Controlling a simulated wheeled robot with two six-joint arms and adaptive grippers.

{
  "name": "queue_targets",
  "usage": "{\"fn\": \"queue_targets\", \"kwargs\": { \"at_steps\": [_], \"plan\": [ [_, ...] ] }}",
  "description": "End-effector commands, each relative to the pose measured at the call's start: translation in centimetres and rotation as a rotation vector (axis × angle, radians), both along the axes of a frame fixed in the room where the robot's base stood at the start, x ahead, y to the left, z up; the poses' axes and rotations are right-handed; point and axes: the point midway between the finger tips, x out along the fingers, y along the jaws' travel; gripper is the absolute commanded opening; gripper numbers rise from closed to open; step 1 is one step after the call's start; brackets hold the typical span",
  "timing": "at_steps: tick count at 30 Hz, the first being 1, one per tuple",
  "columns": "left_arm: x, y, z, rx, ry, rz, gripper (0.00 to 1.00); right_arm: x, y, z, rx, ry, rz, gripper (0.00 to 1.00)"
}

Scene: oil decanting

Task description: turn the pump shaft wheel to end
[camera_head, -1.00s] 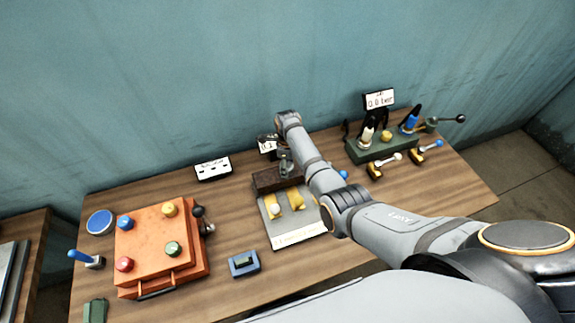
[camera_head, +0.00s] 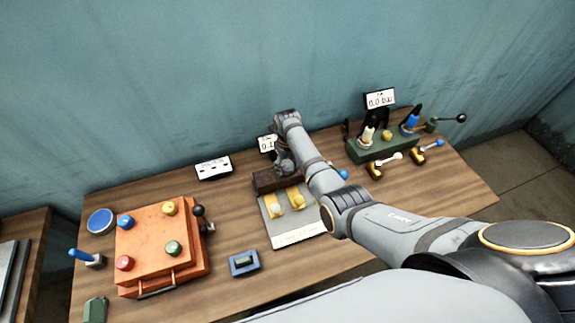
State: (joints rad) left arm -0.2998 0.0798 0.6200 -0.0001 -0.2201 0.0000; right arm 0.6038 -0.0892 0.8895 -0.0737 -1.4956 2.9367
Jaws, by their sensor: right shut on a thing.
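My right gripper (camera_head: 283,165) hangs at the end of my right arm, just above and behind a dark brown block (camera_head: 263,184) at the middle back of the table. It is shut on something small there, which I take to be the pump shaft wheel. The wheel itself is hidden by the gripper and the wrist. A small white display (camera_head: 266,144) behind the gripper is partly covered by my arm and seems to read 0.1. A grey plate (camera_head: 285,224) with two yellow parts lies in front of the block. My left gripper is not in view.
An orange box (camera_head: 150,255) with coloured knobs stands at the left. A green valve block (camera_head: 382,150) and its display (camera_head: 379,99) stand at the back right. A blue device (camera_head: 244,263) lies near the front edge. Wood is bare between the box and plate.

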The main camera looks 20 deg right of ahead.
Motion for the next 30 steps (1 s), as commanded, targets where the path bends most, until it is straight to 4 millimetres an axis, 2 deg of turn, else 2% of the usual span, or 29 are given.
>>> {"fn": "queue_targets", "kwargs": {
  "at_steps": [16, 17, 21, 30],
  "plan": [
    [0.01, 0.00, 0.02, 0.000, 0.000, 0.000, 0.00, 0.17, -0.04, 0.17, -0.001, -0.004, -0.022, 0.20],
    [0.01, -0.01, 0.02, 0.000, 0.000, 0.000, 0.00, 0.16, -0.04, 0.17, -0.001, -0.004, -0.022, 0.56],
    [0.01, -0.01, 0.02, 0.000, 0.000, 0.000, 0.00, 0.11, -0.02, 0.12, -0.001, -0.003, -0.022, 0.75],
    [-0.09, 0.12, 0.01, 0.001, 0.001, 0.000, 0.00, 0.04, 0.01, 0.09, 0.000, -0.001, -0.021, 0.75]
  ]
}}
